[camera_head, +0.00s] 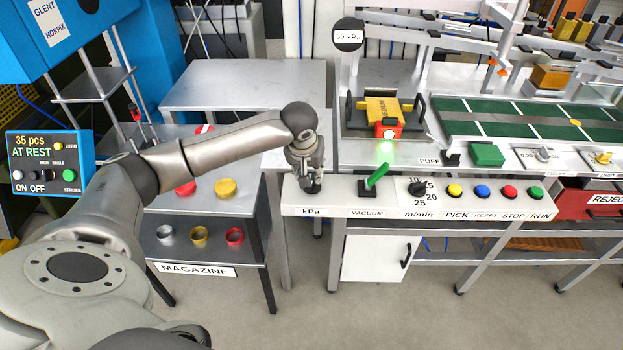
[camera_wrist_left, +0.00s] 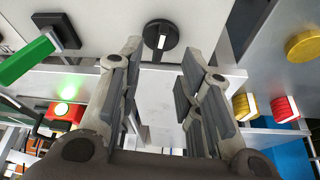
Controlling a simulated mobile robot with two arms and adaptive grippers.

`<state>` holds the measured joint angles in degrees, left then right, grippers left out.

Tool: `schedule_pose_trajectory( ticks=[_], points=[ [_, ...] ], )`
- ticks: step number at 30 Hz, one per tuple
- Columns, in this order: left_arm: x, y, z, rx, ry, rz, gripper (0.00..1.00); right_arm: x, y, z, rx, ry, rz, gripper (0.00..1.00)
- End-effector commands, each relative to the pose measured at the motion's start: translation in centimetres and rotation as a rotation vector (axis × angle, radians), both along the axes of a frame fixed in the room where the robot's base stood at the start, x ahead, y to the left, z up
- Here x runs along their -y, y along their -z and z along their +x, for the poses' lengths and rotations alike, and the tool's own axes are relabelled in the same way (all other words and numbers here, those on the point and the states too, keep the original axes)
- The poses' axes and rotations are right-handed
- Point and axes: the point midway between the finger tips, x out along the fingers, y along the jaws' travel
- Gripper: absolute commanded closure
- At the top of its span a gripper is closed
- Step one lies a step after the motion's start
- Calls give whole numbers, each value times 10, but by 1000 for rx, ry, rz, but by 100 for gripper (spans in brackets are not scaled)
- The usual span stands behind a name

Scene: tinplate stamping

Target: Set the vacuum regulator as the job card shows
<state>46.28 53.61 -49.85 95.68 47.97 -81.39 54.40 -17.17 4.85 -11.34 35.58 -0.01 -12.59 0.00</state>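The vacuum regulator is a round black knob with a white pointer mark; in the left wrist view the knob (camera_wrist_left: 160,40) sits on a pale panel. In the head view the knob (camera_head: 309,188) is mostly hidden by my left gripper (camera_head: 309,176), above the "kPa" label. In the left wrist view my left gripper (camera_wrist_left: 158,66) is open, its fingers apart with the knob beyond the gap between them. I see no contact. I cannot make out a job card. My right gripper is not in view.
Further right are the m/min dial (camera_head: 418,189) and several coloured buttons. The grey table (camera_head: 235,82) at the back left is clear.

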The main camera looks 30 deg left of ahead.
Motion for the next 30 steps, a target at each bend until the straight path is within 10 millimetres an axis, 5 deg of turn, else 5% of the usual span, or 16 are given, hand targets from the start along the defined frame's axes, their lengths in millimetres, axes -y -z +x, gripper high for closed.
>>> schedule_pose_trajectory(
  ticks=[12, 25, 30],
  points=[
    [-8, 56, 22, 0, 2, 1, 67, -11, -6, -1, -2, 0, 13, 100],
    [-9, 63, 25, 1, 3, 2, 67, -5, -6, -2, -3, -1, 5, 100],
    [-9, 63, 25, 1, 3, 2, 89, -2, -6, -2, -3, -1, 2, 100]
  ],
)
